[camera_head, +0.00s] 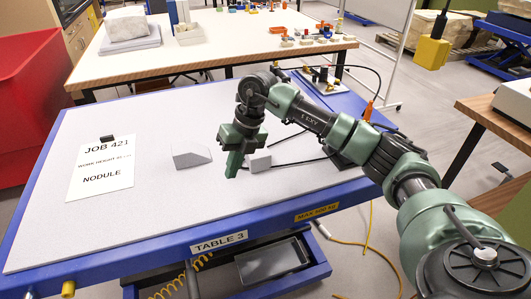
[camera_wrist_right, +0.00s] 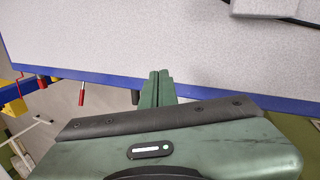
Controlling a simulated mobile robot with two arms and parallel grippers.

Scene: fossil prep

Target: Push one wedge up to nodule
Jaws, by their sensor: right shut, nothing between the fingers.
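A grey wedge (camera_head: 190,156) with a sloping top lies on the grey table top (camera_head: 130,225), left of my right gripper. A second small grey block (camera_head: 260,162), perhaps another wedge, sits just right of the fingers, partly behind them; I cannot tell whether they touch. My right gripper (camera_head: 235,166) points down over the table, fingers shut and empty. Its closed fingertips also show in the right wrist view (camera_wrist_right: 162,74). No nodule is clearly seen on this table; a pale rock (camera_head: 127,27) lies on the far table. My left gripper is out of view.
A white sheet (camera_head: 102,166) reading "JOB 421" and "NODULE" lies at the left of the table. A blue rim (camera_head: 150,261) edges the table. Dark rods or cables lie right of the small block. The front middle of the top is clear.

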